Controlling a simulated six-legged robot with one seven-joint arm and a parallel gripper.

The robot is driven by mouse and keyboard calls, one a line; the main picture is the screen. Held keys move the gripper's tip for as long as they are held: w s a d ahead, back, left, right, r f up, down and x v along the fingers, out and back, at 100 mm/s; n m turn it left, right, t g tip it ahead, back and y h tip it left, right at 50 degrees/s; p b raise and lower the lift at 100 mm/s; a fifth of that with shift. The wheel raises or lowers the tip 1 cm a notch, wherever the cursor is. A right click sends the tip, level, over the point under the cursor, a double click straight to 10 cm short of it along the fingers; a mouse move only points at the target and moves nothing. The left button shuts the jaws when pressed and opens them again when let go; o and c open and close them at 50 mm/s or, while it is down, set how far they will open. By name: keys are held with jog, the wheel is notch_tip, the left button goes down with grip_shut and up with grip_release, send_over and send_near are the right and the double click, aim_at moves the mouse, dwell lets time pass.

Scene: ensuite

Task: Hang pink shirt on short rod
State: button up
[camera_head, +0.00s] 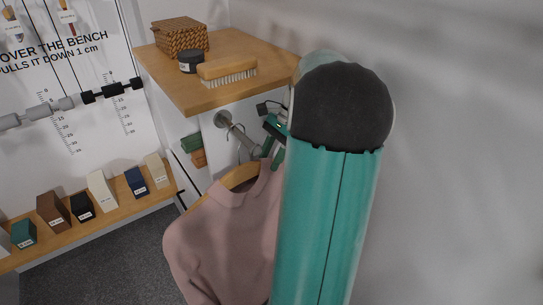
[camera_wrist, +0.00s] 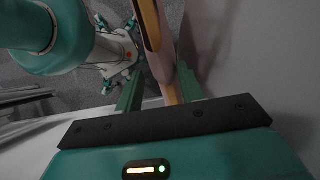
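The pink shirt (camera_head: 225,235) hangs on a wooden hanger (camera_head: 238,176) below the shelf in the head view. The hanger's thin hook rises to the short metal rod (camera_head: 238,132), which sticks out from the wall. The hook appears to meet the rod, but I cannot tell whether it rests over it. My gripper (camera_head: 272,128) is just right of the rod, partly hidden by my arm. In the wrist view my gripper (camera_wrist: 160,88) has its green fingers apart, with a strip of hanger (camera_wrist: 150,25) and shirt (camera_wrist: 167,80) in line with the gap.
A wooden shelf (camera_head: 215,95) above the rod holds a wicker basket (camera_head: 181,37), a dark jar (camera_head: 191,61) and a brush (camera_head: 227,70). A lower bench (camera_head: 75,232) at left carries several small boxes. A plain wall is close on the right.

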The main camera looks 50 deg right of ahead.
dwell(0.3)
jog(key=v, duration=1.3)
jog(key=shift+r, duration=0.4)
jog(key=shift+s, duration=0.1)
